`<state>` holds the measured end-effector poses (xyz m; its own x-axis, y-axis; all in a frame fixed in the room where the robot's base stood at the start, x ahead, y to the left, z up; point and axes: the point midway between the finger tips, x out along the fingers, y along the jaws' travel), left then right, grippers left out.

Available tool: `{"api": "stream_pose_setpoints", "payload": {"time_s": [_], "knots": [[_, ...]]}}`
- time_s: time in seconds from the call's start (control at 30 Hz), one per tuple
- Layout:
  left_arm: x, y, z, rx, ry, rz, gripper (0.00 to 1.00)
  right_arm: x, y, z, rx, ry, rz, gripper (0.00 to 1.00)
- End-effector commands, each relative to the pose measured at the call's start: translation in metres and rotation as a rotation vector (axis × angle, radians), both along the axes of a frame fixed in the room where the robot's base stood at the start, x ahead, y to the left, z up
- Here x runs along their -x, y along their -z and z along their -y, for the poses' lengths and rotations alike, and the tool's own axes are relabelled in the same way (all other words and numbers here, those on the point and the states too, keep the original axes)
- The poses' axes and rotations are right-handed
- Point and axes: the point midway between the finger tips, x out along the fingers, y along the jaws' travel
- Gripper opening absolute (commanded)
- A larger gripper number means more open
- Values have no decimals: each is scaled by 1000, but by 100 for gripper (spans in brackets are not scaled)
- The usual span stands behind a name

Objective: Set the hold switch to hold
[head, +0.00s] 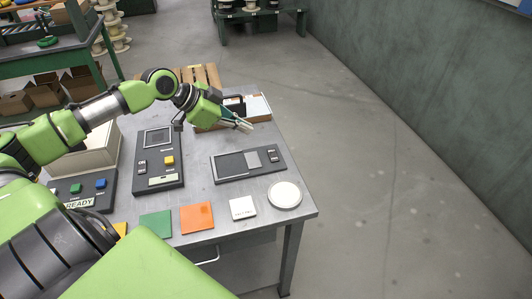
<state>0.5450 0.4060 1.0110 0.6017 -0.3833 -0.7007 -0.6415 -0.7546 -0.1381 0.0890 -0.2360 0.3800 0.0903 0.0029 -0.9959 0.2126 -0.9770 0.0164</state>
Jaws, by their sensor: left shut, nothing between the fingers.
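A dark flat panel (223,168) lies on the grey table, with a lighter grey square plate (253,159) on its face and small white markings at its right end. It may be the hold switch, but its lettering is too small to read, so I cannot tell its setting. My left gripper (246,127) is shut and empty, above the table's far right part, beyond the panel and apart from it. Its arm reaches in from the left. My right gripper is not in view.
A dark console (170,180) with a yellow button stands left of the panel. A "READY" box (73,190) is further left. Green (156,224) and orange (197,217) squares, a white card (243,208) and a round white dish (285,194) line the front. Open floor lies right.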

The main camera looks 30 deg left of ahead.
Motion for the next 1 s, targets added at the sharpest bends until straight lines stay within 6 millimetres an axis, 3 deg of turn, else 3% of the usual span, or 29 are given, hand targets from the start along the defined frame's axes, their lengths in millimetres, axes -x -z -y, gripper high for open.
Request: {"api": "stream_pose_setpoints", "payload": {"time_s": [0.57, 0.83, 1.0], "knots": [[-3, 2, 2, 2, -2, 3, 0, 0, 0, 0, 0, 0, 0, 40], [-17, 16, 12, 3, 0, 4, 0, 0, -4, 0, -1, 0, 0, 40], [-34, 34, 23, 6, 0, 3, 0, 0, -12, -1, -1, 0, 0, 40]]}}
